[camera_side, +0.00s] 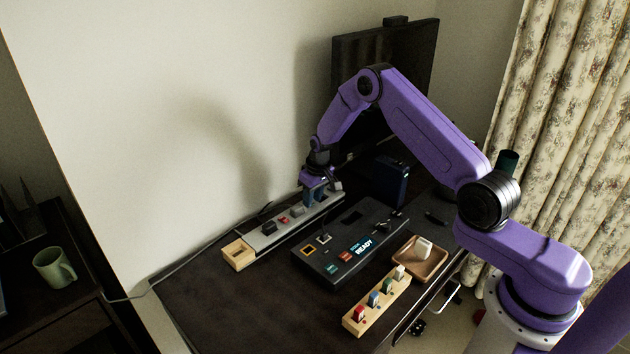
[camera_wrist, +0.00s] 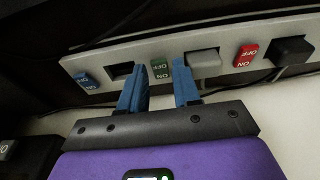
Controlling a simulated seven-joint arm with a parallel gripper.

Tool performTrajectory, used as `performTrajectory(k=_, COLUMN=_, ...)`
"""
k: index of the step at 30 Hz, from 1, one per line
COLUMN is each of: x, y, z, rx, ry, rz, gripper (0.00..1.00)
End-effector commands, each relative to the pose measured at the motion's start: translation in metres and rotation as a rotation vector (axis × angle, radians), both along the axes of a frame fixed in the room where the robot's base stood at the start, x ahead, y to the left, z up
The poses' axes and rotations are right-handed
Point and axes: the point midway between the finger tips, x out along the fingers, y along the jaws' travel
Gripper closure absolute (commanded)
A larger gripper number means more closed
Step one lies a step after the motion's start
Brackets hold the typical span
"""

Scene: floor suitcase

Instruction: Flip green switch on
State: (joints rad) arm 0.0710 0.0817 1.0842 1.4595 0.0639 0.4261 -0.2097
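The green switch (camera_wrist: 160,68) sits on a long grey power strip (camera_wrist: 228,62) in the wrist view, between a dark socket and a grey plug. My gripper (camera_wrist: 160,78) is open and empty. Its two blue fingers stand apart, with the green switch showing in the gap at their tips. I cannot tell whether a finger touches the switch, or which way the switch is set. In the side view my gripper (camera_side: 316,190) is over the far right part of the power strip (camera_side: 262,238) and hides the green switch.
A blue switch (camera_wrist: 87,82), a red switch (camera_wrist: 246,55), a grey plug (camera_wrist: 203,59) and a black plug (camera_wrist: 291,49) are on the strip. A dark console (camera_side: 325,275), a wooden block with coloured pieces (camera_side: 362,325) and a wooden tray (camera_side: 425,266) lie in front.

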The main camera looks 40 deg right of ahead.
Motion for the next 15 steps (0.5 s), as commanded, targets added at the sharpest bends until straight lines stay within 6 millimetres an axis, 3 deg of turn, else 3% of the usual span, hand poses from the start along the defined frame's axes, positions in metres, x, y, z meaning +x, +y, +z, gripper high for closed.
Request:
performTrajectory(k=5, x=-0.003, y=0.000, z=0.023, rx=-0.001, ry=-0.002, rz=-0.001, gripper=0.68)
performTrajectory(k=15, x=-0.015, y=0.000, z=0.087, rx=-0.001, ry=-0.005, rz=0.000, gripper=0.68)
